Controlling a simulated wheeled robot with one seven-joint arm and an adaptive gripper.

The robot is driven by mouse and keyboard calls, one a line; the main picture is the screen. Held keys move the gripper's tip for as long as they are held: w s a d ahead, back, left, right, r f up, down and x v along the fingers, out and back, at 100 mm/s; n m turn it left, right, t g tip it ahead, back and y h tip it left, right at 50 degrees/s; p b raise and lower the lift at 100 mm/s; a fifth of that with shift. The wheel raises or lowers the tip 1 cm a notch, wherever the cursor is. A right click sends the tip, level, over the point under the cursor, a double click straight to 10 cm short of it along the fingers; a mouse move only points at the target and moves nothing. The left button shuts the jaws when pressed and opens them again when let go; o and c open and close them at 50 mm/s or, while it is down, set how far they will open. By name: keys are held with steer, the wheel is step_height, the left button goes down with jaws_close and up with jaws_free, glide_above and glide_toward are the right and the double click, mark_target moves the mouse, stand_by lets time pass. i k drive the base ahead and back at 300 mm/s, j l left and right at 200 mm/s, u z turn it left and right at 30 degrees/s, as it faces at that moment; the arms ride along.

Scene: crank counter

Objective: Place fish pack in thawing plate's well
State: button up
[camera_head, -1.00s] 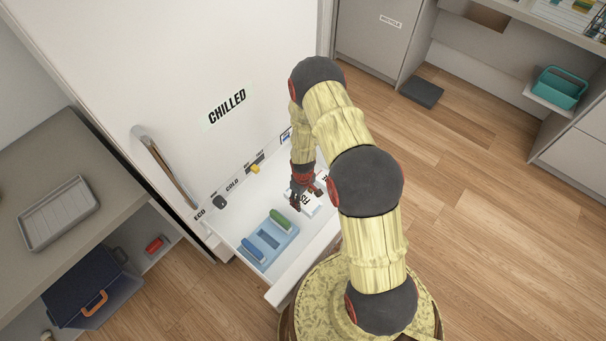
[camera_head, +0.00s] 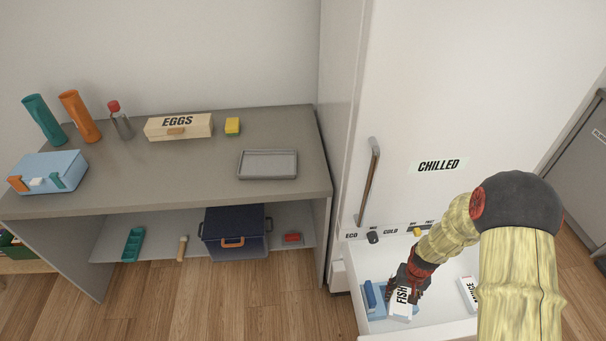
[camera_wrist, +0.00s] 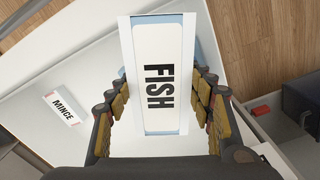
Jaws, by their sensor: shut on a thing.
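My gripper (camera_head: 412,284) is shut on the fish pack (camera_head: 401,300), a white slab lettered FISH, over the open fridge drawer. In the wrist view the fish pack (camera_wrist: 160,80) sits between the two fingers (camera_wrist: 163,92), label facing the camera. It looks larger than the mince pack lying in the drawer, so it seems raised. The grey shallow tray with a rim, which looks like the thawing plate (camera_head: 268,164), lies on the counter to the left. Its well is empty.
A mince pack (camera_head: 468,294) and a blue holder (camera_head: 371,311) lie in the drawer. Counter space in front of the box is clear.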

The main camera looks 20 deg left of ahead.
mark_target(268, 165)
steer(key=k+j, duration=0.1)
steer(key=j, duration=1.15)
steer(key=k+j, duration=0.1)
steer(key=j, duration=1.1)
steer(key=k+u, duration=0.05)
